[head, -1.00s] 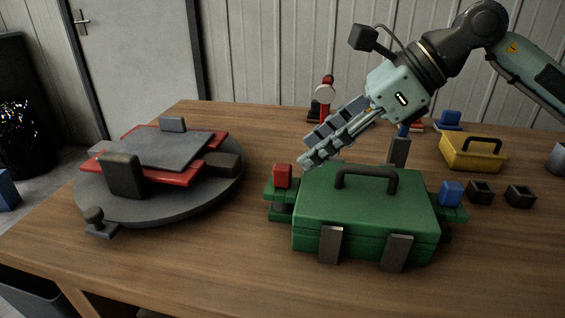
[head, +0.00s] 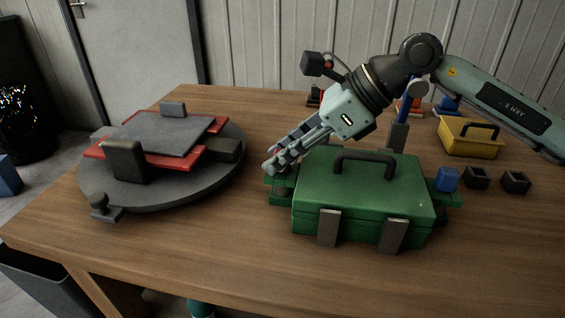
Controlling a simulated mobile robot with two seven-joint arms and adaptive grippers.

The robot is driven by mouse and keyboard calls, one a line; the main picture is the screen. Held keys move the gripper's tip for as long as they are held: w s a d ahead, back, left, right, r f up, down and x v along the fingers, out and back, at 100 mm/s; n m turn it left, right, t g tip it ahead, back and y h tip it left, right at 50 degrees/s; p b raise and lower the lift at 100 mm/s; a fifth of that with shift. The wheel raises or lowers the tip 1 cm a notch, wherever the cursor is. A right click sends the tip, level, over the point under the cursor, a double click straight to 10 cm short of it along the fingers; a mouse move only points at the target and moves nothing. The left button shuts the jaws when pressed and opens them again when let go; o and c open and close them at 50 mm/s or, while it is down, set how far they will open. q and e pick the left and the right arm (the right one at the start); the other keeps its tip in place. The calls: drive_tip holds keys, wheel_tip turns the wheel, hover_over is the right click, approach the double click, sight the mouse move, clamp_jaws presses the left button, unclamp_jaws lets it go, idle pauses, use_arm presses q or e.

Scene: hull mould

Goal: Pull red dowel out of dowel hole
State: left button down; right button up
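The green hull mould (head: 365,185) is a closed green case with a dark handle on top and two grey clasps in front. Green side ledges (head: 283,190) stick out at its left and right. A blue dowel (head: 447,179) stands on the right ledge. My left gripper is out of view.
A grey turntable (head: 170,205) with red and grey plates stands on the left. A yellow case (head: 470,138) and two small dark blocks (head: 477,178) are on the right. Bare wooden table (head: 200,255) lies in front.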

clamp_jaws()
